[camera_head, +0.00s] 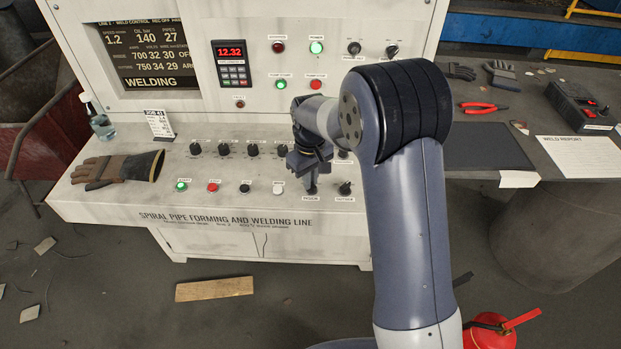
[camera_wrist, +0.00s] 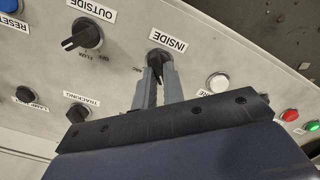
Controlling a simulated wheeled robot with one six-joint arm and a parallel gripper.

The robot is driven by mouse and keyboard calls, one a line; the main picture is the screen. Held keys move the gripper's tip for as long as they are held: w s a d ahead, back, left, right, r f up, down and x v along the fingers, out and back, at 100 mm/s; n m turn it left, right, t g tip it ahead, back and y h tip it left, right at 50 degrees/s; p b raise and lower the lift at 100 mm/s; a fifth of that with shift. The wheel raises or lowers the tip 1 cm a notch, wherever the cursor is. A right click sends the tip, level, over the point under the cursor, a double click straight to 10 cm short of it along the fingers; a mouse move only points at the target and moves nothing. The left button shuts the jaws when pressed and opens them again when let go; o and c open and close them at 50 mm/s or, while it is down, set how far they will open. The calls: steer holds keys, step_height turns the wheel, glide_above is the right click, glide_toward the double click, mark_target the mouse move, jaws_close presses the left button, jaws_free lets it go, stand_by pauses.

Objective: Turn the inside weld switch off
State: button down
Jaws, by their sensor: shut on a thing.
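The inside weld switch (camera_wrist: 157,58) is a black rotary knob under the INSIDE label in the wrist view, which shows the panel upside down. My gripper (camera_wrist: 159,73) has its two grey fingers around the knob, shut on its handle. The small position marks beside it are too blurred to read surely. In the head view my gripper (camera_head: 311,187) reaches down to the front panel just above the INSIDE label, and hides most of this knob.
The similar OUTSIDE knob (camera_head: 345,188) is close on the right; it also shows in the wrist view (camera_wrist: 86,34). A white button (camera_head: 278,188) is close on the left. A row of black knobs (camera_head: 253,150) lies behind. A glove (camera_head: 117,170) lies on the console's left end.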

steer(key=shift+n, duration=0.5)
steer(key=c, duration=1.5)
jaws_free()
step_height(320, 180, up, 11)
steer(key=shift+b, duration=0.4)
steer(key=shift+f, duration=0.2)
step_height(320, 180, down, 11)
steer(key=shift+r+p, duration=0.15)
steer(key=shift+p, duration=0.2)
steer(key=shift+r, duration=0.1)
